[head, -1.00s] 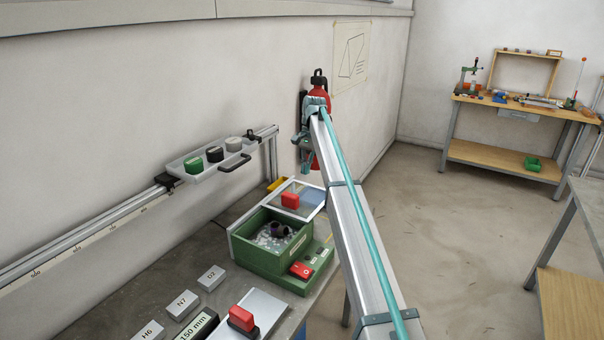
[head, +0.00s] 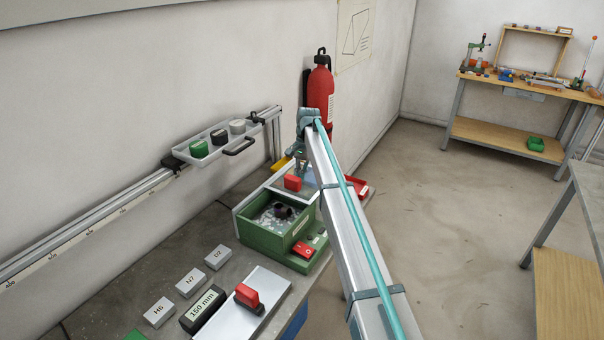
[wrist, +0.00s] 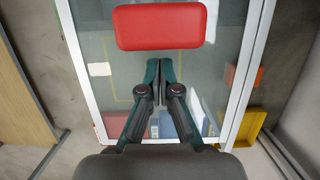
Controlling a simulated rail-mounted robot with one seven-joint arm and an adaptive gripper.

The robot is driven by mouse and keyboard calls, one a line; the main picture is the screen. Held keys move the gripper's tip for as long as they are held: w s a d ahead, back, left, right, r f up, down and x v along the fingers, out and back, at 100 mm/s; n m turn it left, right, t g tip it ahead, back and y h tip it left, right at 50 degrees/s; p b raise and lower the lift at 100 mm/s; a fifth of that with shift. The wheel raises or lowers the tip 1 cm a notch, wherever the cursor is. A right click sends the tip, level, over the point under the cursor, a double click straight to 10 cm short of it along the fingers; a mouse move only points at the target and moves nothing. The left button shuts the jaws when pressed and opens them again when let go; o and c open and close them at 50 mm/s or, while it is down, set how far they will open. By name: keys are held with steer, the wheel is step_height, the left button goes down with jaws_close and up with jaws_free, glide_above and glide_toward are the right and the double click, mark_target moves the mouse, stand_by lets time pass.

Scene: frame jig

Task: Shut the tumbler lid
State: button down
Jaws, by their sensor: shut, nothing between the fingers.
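The green tumbler (head: 262,240) stands on the bench with its top open, showing pale grey media and dark parts inside. Its lid (head: 309,191), a clear pane in a white frame with a red handle (head: 292,182), lies beyond the opening at the tumbler's far side. My gripper (head: 301,175) is shut and empty, pointing down over the lid close to the handle. In the wrist view, the fingertips (wrist: 157,64) are just below the red handle (wrist: 160,27) and over the pane (wrist: 112,75). I cannot tell whether they touch it.
A red switch (head: 303,249) sits on the tumbler's right side. A tray (head: 212,150) of round containers hangs on the wall rail at left. Labelled blocks (head: 189,283) and a plate with a red handle (head: 247,296) lie nearer on the bench. A yellow bin (wrist: 249,127) is beside the lid.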

steer(key=s+a, duration=0.4)
steer(key=s, duration=0.4)
steer(key=s+a, duration=0.3)
steer(key=s, duration=0.5)
steer(key=shift+s+a, duration=0.25)
steer(key=shift+a, duration=0.15)
steer(key=shift+s, duration=0.1)
